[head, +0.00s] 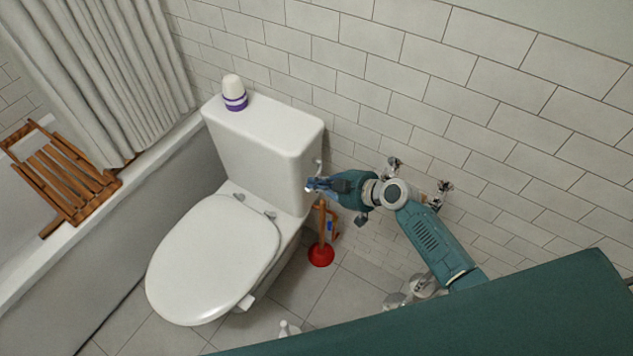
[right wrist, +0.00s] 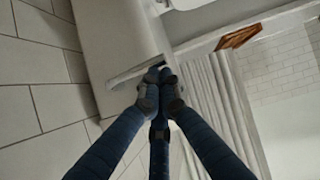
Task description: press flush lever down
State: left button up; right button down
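A white toilet with a closed lid (head: 215,258) stands against the tiled wall, its tank (head: 262,140) behind it. The flush lever (head: 319,166) is a small pale metal piece on the tank's right side. In the right wrist view the lever (right wrist: 132,73) is a light bar on the white tank. My right gripper (head: 312,184) is beside that side of the tank, just below the lever. In the wrist view its fingers (right wrist: 158,84) come together at one end of the lever; contact cannot be told. My left gripper is not in view.
A white and purple bottle (head: 233,93) stands on the tank. A red plunger (head: 321,254) stands on the floor below my right gripper. Wall fittings (head: 440,191) are behind my right arm. A bathtub (head: 100,215) with a wooden rack (head: 62,175) and curtain (head: 105,70) is at left.

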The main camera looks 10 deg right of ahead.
jog(key=shift+s+a+f+n+b, duration=0.1)
jog(key=shift+f+n+b, duration=0.2)
jog(key=shift+f+b, duration=0.2)
jog(key=shift+f+n+t+h+b, duration=0.45)
jog(key=shift+f+n+t+b, duration=0.1)
jog(key=shift+f+b, duration=0.45)
jog(key=shift+f+n+t+h+b, duration=0.5)
jog(key=shift+f+b, duration=0.4)
jog(key=shift+b, duration=0.2)
